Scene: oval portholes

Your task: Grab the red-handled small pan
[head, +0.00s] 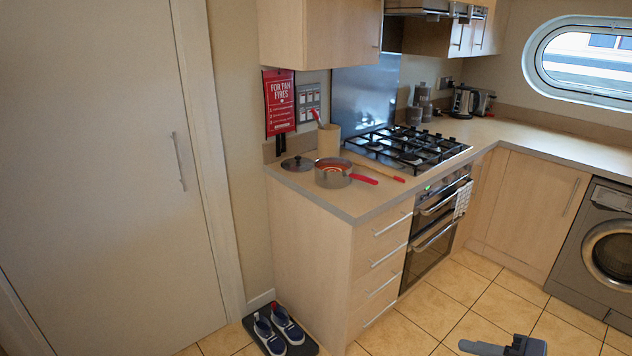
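The small pan (331,180) stands upright on the near left end of the counter, in front of the utensil pot. It is grey outside with an orange-red inside, and its red handle (364,179) points right toward the counter's front edge. My gripper (503,346) shows only in part at the bottom edge of the head view, right of centre. It appears over the tiled floor, well apart from the pan. Its fingers are mostly cut off, so I cannot tell whether it is open or shut.
A dark lid (297,163) lies left of the pan. A utensil pot (328,141) stands behind it, and a wooden utensil (378,168) lies between pan and gas hob (408,147). Shoes (279,329) sit on the floor by the drawers. The tiled floor (432,306) before the oven is clear.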

